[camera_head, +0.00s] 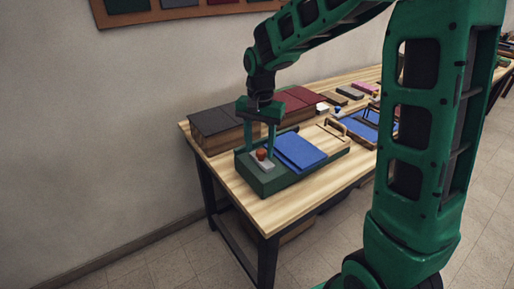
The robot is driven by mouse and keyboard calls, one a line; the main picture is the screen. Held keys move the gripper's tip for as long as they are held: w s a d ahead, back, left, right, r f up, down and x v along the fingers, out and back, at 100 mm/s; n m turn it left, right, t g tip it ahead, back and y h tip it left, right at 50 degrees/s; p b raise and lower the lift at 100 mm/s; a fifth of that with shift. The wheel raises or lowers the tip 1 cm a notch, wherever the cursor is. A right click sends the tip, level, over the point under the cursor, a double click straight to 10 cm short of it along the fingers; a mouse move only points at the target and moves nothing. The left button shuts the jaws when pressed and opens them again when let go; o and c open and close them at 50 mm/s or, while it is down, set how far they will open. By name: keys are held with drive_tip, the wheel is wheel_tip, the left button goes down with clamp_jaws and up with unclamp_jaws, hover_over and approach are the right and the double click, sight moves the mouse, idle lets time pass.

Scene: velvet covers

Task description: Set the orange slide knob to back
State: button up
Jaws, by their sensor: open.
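The orange slide knob (261,154) stands on a small light plate (264,165) on the left part of a dark green box (258,179). My gripper (260,151) points down over the box, its two green fingers apart, one on each side of the knob. The fingers look level with the knob, but I cannot tell whether either touches it. The knob's exact place along its slide is too small to read. A blue pad (301,150) lies on the box to the right of the knob.
The wooden table (262,217) holds dark grey boxes (215,122) and dark red boxes (295,101) behind the green box. A blue framed tray (360,126) and small items lie to the right. A wall is on the left; the table's front edge is close.

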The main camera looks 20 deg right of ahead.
sight(259, 152)
wheel_tip(259, 152, up, 10)
idle(0.4)
idle(0.3)
drive_tip(key=s+d+f+n, duration=0.1)
drive_tip(key=s+d+f, duration=0.1)
drive_tip(key=s+d, duration=1.2)
drive_tip(key=s+d+f, duration=0.1)
drive_tip(key=s+f, duration=0.1)
drive_tip(key=s, duration=0.6)
drive_tip(key=s+d+f+n, duration=0.1)
drive_tip(key=s+f, duration=0.2)
drive_tip(key=s, duration=0.4)
drive_tip(key=shift+s, duration=0.4)
drive_tip(key=shift+d, duration=0.1)
drive_tip(key=shift+w+f, duration=0.2)
drive_tip(key=shift+w, duration=0.45)
